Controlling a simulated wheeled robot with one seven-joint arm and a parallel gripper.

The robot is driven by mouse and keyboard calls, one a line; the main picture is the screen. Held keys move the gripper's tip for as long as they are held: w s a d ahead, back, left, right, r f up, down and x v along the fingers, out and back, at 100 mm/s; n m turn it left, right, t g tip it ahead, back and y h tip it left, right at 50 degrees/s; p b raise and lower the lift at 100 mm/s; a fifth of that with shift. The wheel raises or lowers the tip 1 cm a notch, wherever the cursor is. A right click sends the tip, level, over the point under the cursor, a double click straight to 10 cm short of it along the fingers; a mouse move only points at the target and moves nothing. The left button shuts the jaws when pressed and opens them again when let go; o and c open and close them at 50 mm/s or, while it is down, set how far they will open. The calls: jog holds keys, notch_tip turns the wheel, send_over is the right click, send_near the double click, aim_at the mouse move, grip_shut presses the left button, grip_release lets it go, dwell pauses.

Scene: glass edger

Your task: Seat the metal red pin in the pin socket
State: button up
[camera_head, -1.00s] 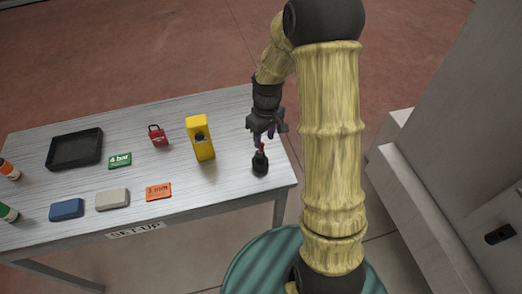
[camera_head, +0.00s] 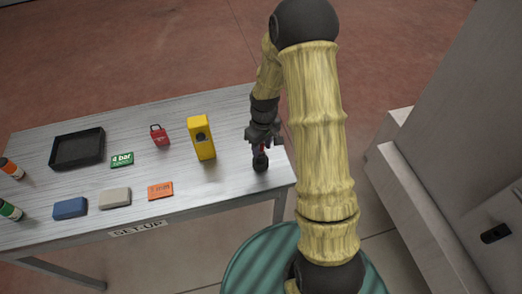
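The red pin (camera_head: 263,148) stands upright at the right end of the table, its red upper part rising from a dark rounded lower part (camera_head: 260,162). I cannot tell whether that dark part belongs to the pin or is a stand. My gripper (camera_head: 262,146) points down over it, with its fingers at the red part and hiding much of it. Whether the fingers touch or grip it is too small to tell. A yellow upright block (camera_head: 203,150) with a dark round opening in its face stands left of the pin; it may be the pin socket.
The table (camera_head: 222,187) also holds a red padlock (camera_head: 160,137), a green "4 bar" block (camera_head: 122,160), an orange block (camera_head: 160,190), a grey block (camera_head: 115,197), a blue block (camera_head: 70,208), a black tray (camera_head: 78,149) and bottles at left. A grey machine stands at right.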

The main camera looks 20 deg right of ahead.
grip_shut()
jog(key=shift+r, duration=0.15)
notch_tip(320, 180, up, 10)
jog(key=shift+f+b, duration=0.1)
jog(key=shift+b, duration=0.8)
dwell(0.5)
